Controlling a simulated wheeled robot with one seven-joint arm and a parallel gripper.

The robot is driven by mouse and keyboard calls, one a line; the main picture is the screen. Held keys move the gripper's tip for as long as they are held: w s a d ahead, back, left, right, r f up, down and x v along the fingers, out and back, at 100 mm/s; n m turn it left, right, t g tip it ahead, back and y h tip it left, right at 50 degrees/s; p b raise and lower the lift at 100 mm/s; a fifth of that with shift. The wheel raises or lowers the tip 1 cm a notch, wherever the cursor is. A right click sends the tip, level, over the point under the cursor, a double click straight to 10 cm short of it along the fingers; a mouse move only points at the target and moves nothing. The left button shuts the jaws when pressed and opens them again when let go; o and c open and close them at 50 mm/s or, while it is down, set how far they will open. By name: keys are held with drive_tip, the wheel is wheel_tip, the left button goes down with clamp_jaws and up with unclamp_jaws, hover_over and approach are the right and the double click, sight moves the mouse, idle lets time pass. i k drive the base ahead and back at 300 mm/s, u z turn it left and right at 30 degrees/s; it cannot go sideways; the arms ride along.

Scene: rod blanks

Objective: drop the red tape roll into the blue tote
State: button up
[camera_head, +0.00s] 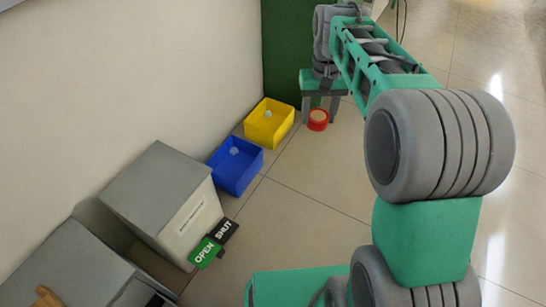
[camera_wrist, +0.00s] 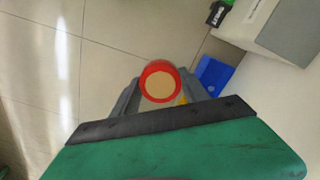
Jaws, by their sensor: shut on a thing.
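The red tape roll (camera_head: 318,120) has a tan centre and is held at the end of my arm, to the right of the yellow tote. In the wrist view the roll (camera_wrist: 160,82) sits between the two grey fingers of my gripper (camera_wrist: 160,88), which is shut on it. The blue tote (camera_head: 222,182) stands open on the floor by the wall, left of and nearer than the roll, with a small pale item inside. Part of the blue tote (camera_wrist: 212,70) also shows right of the gripper in the wrist view.
A yellow tote (camera_head: 253,136) with a pale item inside stands just behind the blue one. A grey-topped white cabinet (camera_head: 160,190) stands in front of it, with green OPEN and black SHUT signs (camera_head: 226,230). The tiled floor (camera_head: 310,185) right of the totes is clear.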

sight(240, 168)
drive_tip(key=z, duration=0.45)
drive_tip(key=i, duration=2)
drive_tip(key=u, duration=4.9)
